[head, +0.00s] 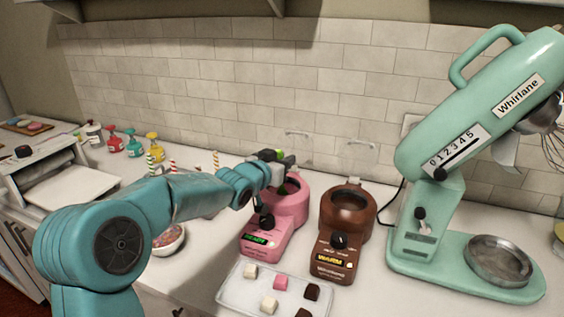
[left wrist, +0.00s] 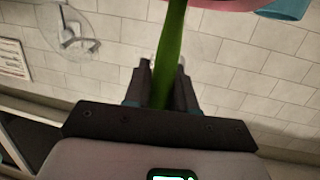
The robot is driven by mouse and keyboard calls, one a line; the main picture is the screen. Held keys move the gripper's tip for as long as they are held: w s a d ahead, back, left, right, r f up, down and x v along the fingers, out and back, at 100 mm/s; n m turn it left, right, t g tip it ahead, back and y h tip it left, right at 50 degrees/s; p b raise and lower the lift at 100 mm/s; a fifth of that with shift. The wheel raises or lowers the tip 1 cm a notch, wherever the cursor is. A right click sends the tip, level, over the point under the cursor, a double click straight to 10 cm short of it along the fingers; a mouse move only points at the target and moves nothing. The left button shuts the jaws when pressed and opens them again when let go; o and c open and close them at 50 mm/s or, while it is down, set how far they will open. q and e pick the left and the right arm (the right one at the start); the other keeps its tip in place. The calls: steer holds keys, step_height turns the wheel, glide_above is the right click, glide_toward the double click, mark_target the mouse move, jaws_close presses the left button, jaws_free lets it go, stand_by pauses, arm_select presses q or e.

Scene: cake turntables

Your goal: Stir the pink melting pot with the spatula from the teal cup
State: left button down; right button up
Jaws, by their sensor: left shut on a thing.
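The pink melting pot (head: 268,222) stands on the counter, its round opening at the back, beside a brown one. My left gripper (head: 279,165) is over the back of the pink pot. It is shut on the green handle of the spatula (left wrist: 175,40), which runs between its fingers in the left wrist view. In the head view only a small green bit of the spatula shows at the gripper. Its lower end is hidden, so I cannot tell if it is inside the pot. I cannot make out the teal cup in the head view. My right gripper is not in view.
The brown melting pot (head: 342,225) stands close to the right. A teal stand mixer (head: 440,210) is further right. A white tray (head: 238,290) with several pink, white and dark cubes lies in front. A bowl (head: 168,240) and several coloured bottles are left, partly behind my arm.

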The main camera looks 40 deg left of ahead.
arm_select(q)
steer(key=shift+w+d+r, duration=0.1)
steer(key=shift+w+r, duration=0.05)
steer(key=shift+r, duration=0.05)
steer(key=shift+r+p, duration=0.3)
steer(key=shift+p, duration=0.2)
steer(key=shift+r+p, duration=0.6)
steer(key=shift+r, duration=0.1)
step_height(320, 180, up, 3)
steer(key=shift+f+p, duration=0.1)
steer(key=shift+p, duration=1.15)
steer(key=shift+f, duration=0.1)
